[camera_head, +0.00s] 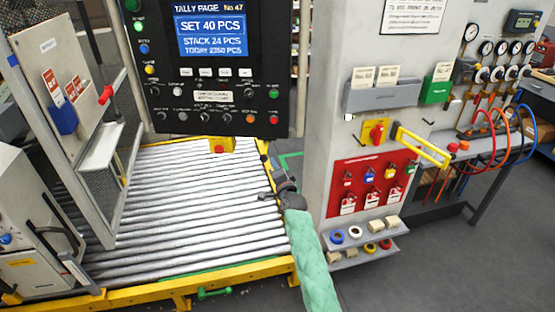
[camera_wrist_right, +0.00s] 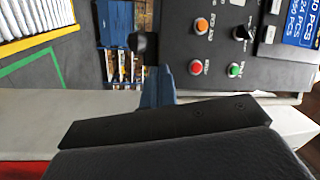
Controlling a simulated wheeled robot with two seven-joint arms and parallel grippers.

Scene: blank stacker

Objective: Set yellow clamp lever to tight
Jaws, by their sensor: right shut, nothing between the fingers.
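I cannot pick out a yellow clamp lever for certain in either view. In the head view a small green lever (camera_head: 214,293) sits below the yellow front rail of the roller bed, and a yellow bar handle (camera_head: 423,147) sticks out from the grey cabinet. My right gripper (camera_head: 270,192) is dark, at the end of a green-sleeved arm, over the right edge of the roller bed. It is shut and empty, apart from the green lever and the bar handle. In the right wrist view dark parts of my gripper fill the bottom. My left gripper is out of view.
A control panel (camera_head: 213,100) with a blue screen hangs above the roller bed (camera_head: 185,205). It also shows in the right wrist view (camera_wrist_right: 265,62). The grey cabinet (camera_head: 340,110) has a red lock board (camera_head: 372,184). Open floor (camera_head: 440,260) lies at the lower right.

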